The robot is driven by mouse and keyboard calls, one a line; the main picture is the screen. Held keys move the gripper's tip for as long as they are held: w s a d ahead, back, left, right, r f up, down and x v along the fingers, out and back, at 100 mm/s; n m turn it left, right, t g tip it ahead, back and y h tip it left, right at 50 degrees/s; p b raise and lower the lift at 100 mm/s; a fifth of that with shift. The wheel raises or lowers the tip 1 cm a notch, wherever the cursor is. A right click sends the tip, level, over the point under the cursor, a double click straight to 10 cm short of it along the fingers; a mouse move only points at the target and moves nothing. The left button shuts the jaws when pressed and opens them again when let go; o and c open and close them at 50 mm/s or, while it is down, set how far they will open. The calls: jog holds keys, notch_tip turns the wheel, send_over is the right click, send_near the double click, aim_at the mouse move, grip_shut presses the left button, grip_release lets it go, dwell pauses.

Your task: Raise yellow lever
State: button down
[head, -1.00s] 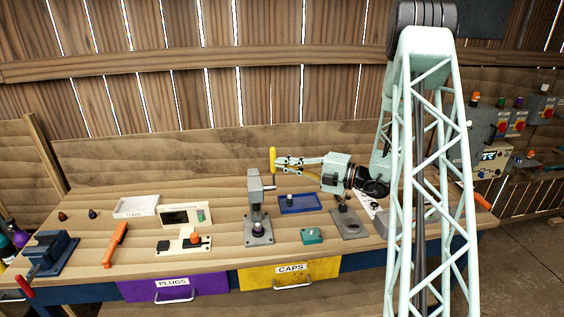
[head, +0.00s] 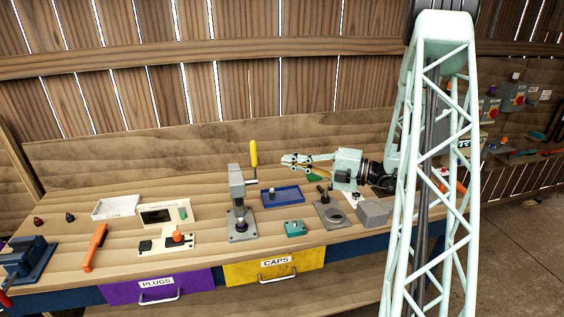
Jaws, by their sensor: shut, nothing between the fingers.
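The yellow lever (head: 254,153) points up, tilted slightly, on the right side of a grey press (head: 237,200) that stands mid-bench in the head view. My gripper (head: 285,161) is to the right of the lever at about its height. The fingers are shut with nothing between them. A clear gap shows in the picture between the fingertips and the lever. The lever's lower joint is small and hard to make out.
A blue tray (head: 283,196), a teal block (head: 295,228) and a grey fixture (head: 331,212) are on the bench right of the press. A white control box (head: 165,214) stands to its left. The bench behind the lever is clear up to the back board.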

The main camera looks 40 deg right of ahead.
jog(key=shift+s+d, duration=0.3)
jog(key=shift+s, duration=0.15)
dwell(0.5)
